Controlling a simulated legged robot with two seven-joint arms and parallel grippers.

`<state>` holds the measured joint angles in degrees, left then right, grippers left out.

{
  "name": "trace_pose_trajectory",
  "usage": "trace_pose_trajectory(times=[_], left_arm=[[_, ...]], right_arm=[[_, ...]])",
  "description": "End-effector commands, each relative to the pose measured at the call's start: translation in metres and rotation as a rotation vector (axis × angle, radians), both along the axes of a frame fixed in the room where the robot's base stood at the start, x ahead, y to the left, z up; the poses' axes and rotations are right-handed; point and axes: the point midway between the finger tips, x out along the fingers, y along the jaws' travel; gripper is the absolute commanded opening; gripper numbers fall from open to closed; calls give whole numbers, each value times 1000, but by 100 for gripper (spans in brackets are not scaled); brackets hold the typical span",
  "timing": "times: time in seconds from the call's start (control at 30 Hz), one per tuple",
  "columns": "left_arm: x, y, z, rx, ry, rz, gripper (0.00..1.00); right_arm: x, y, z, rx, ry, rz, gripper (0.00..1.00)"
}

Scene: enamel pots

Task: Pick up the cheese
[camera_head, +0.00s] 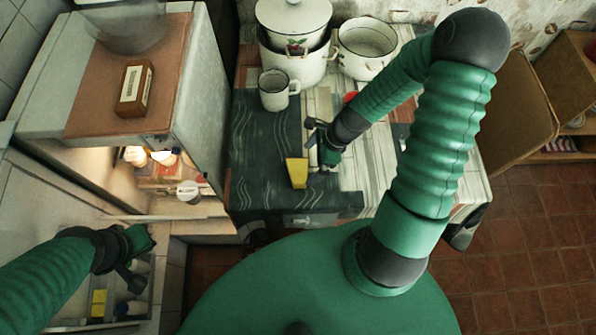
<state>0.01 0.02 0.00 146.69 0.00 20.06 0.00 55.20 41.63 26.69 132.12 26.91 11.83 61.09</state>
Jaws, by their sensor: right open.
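The cheese, a yellow wedge-like block (297,172), lies on the dark patterned cloth (262,188) on the counter. My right gripper (318,147) is open, just behind and to the right of the cheese. I cannot tell whether a finger touches the cheese. My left gripper (140,262) is at the lower left, by the opened fridge door, and I cannot make out its fingers clearly.
A white enamel mug (275,92), a large lidded pot (294,62) and an open pot (367,48) stand behind the cheese. The lit open fridge (158,205) is on the left. Cloth left of the cheese is clear. A brown box (135,88) sits on the fridge.

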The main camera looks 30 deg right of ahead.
Motion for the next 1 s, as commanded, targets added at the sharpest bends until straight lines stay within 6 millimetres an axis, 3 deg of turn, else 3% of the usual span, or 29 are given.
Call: trace_pose_trajectory(times=[0.03,0.27,0.5,0.73,1.0], left_arm=[[0,0,-3,0,0,-1,0],[0,0,-3,0,-1,-1,0],[0,0,-4,0,-1,0,0],[0,0,-4,0,-1,0,0],[0,0,-4,0,-1,-1,0]], right_arm=[[2,5,-11,2,1,2,100],[8,20,-31,-4,0,5,100],[21,34,-66,-4,1,3,100],[21,32,-69,-3,-1,3,100],[21,33,-68,-5,-1,3,66]])
